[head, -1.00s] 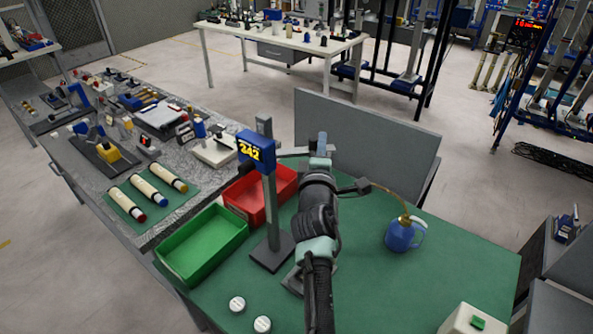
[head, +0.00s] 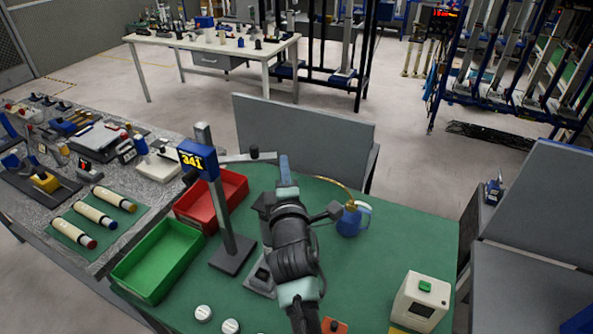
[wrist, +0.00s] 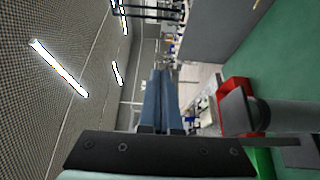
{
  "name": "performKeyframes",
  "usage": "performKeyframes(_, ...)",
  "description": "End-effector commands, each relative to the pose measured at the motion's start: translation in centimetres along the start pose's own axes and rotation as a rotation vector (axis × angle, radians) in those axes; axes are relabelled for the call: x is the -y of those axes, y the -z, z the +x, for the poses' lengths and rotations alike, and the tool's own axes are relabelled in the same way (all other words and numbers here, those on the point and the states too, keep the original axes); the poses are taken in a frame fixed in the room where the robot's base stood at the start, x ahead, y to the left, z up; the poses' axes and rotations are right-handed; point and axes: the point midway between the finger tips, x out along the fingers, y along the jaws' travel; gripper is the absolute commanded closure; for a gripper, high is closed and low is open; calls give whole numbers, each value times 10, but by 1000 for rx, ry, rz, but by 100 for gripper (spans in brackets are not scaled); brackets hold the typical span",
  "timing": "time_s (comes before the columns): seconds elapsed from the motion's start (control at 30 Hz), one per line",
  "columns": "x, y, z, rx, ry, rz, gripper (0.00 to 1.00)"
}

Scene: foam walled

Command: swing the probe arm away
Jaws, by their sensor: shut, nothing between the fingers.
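The stand has a grey post (head: 226,220) on a dark base plate, with a blue display (head: 198,158) reading 341.
A red tray (head: 236,183) and a green tray (head: 128,283) lie left of the stand. A blue can (head: 350,222) with a curved spout stands right of my arm. A grey panel (head: 300,135) closes the back. A white box (head: 420,300) stands front right.

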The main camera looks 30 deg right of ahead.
Motion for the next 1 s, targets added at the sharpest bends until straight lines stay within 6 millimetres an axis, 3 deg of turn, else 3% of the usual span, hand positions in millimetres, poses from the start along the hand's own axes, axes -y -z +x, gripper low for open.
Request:
performKeyframes(0.23, 0, -20, -19, 2, 0, 1, 100)
performKeyframes(0.77, 0, -24, -24, -1, -1, 3, 100)
performKeyframes(0.87, 3, -24, -28, 0, 4, 51, 100)
performKeyframes(1.0, 14, -25, -42, 0, 28, 292, 100)
